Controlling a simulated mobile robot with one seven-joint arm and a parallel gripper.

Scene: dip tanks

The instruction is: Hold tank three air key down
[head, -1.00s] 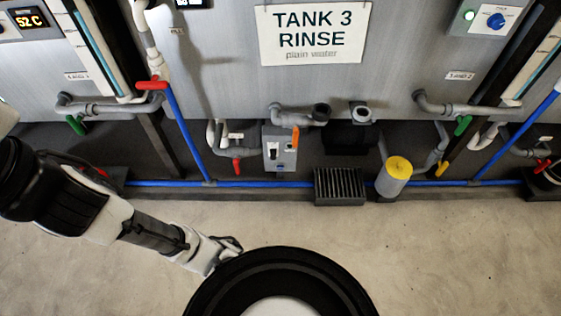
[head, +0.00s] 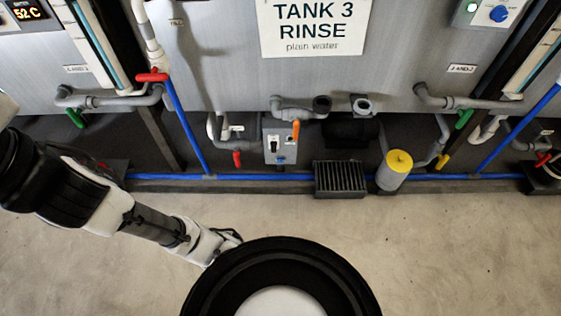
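The tank with the "TANK 3 RINSE plain water" sign (head: 312,28) fills the upper middle of the head view. Below it stands a small grey control box (head: 270,151) with a dark switch (head: 274,143), an upright orange lever (head: 295,132) and a small blue part (head: 281,159). Its markings are too small to read, so I cannot tell which part is the air key. My gripper (head: 229,238) is at the end of my arm, low over the floor, in front of the box and apart from it. My round black body part partly hides it, and its fingers are not clear.
A dark slatted grate (head: 340,181) and a grey cylinder with a yellow top (head: 399,162) stand right of the box. A blue pipe (head: 240,177) runs low along the tanks. A red-handled valve (head: 236,158) hangs left of the box. The concrete floor in front is clear.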

